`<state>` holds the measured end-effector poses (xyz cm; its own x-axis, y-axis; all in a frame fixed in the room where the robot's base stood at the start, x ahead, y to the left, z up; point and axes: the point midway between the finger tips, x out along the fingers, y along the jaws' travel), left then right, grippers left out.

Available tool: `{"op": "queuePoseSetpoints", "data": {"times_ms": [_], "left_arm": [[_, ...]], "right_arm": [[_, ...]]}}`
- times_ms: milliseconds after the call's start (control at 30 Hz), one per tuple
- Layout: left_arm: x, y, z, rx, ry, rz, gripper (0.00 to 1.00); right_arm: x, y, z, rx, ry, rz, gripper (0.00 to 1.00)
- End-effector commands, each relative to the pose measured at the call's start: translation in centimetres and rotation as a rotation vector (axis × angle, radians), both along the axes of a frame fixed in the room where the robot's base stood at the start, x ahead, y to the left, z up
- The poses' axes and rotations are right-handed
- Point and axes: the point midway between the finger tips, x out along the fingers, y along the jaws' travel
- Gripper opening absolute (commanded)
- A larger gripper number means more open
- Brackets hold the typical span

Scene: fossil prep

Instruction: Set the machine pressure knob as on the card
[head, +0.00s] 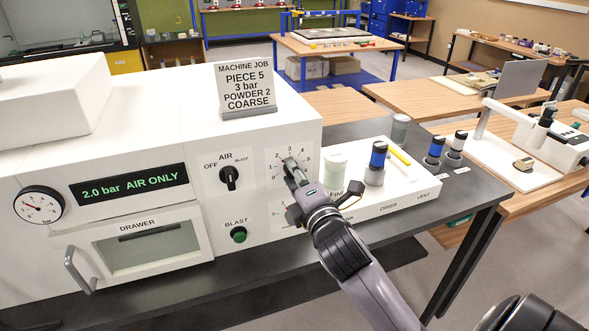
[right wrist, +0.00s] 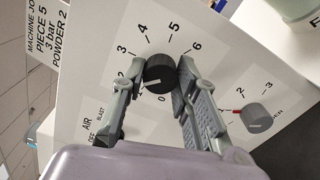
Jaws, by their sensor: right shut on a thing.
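The card (head: 247,88) on top of the machine reads MACHINE JOB, PIECE 5, 3 bar, POWDER 2, COARSE. The machine's display (head: 130,187) reads 2.0 bar AIR ONLY. My right gripper (head: 291,165) is at the upper dial on the front panel. In the right wrist view, my right gripper (right wrist: 160,75) is shut on the black pressure knob (right wrist: 160,72), one finger on each side. The knob's white line points to the lower left, and the left finger hides part of the scale there. The numbers 3 to 6 show around it. My left gripper is not in view.
A grey lower knob (right wrist: 257,117) with its own scale is close to my right finger. The air knob (head: 229,178), green blast button (head: 238,234), round gauge (head: 38,206) and drawer (head: 150,249) are to the left. A white tray (head: 425,188) with jars stands right.

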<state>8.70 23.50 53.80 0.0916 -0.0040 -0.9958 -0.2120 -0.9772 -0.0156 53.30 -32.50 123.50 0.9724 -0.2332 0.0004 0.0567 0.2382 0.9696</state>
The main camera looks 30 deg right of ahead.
Motion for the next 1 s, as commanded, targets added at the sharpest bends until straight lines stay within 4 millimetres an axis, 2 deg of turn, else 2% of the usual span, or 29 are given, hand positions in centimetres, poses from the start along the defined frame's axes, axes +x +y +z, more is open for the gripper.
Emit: {"op": "queuePoseSetpoints", "data": {"times_ms": [600,1000], "left_arm": [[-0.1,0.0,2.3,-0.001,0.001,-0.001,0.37],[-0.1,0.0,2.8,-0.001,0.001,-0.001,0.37]], "right_arm": [[0.0,-0.1,0.0,0.531,-0.123,-0.004,0.00],[0.0,0.0,-0.2,0.699,-0.162,-0.003,0.00]]}}
